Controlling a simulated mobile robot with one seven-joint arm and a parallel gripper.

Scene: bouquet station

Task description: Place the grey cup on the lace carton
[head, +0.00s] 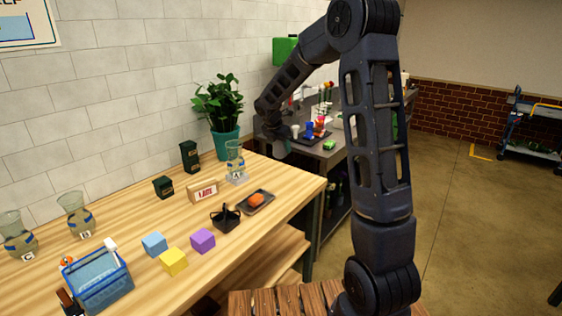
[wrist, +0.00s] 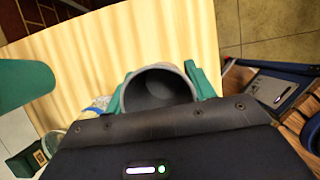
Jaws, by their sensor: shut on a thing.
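The grey cup (wrist: 157,90) sits between the green fingers of my gripper (wrist: 162,84) in the wrist view, its open rim facing the camera. In the head view my gripper (head: 280,146) is beyond the wooden table's far right part, near the dark counter; the cup is hard to make out there. The lace carton (head: 203,191) is a small tan box with a white label and red letters. It stands on the wooden table, left of and nearer than my gripper, with nothing seen on its top.
On the wooden table (head: 130,221) near the carton are a glass vase (head: 235,156), a black basket (head: 225,217), a dark tray (head: 256,203) with an orange item, and a potted plant (head: 221,112). Coloured cubes and a blue caddy (head: 99,277) stand nearer. The dark counter holds several small items.

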